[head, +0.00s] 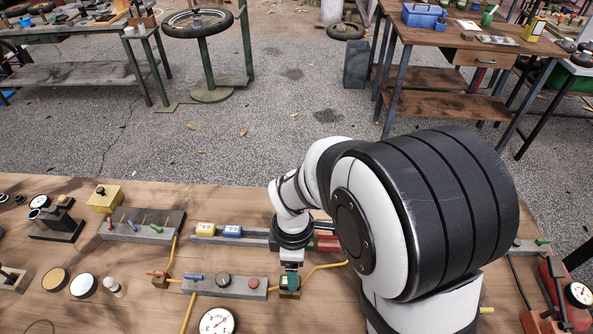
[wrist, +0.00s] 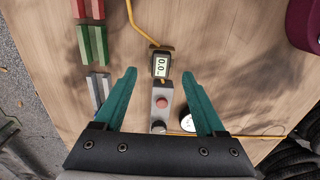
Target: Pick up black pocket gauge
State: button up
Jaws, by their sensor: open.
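The black pocket gauge (wrist: 160,65), with a pale digital display, lies at the end of a grey block in the wrist view. A yellow hose runs to its far end. My gripper (wrist: 159,78) is open, with its teal fingers on either side of the gauge and visible gaps to both. In the head view my gripper (head: 290,270) points down over the same spot and hides most of the gauge. How far the fingertips are above the wood is hard to tell.
The grey block (head: 236,286) carries a red button and a dark knob. A white dial gauge (head: 217,321) lies in front of it. Red blocks (head: 327,242) and a rail with yellow and blue counters (head: 219,230) stand behind. Yellow hoses (head: 325,266) cross the wooden bench.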

jog(key=f, duration=0.6)
jog(key=shift+s+a+f, duration=0.1)
jog(key=shift+a, duration=0.3)
grip_shut()
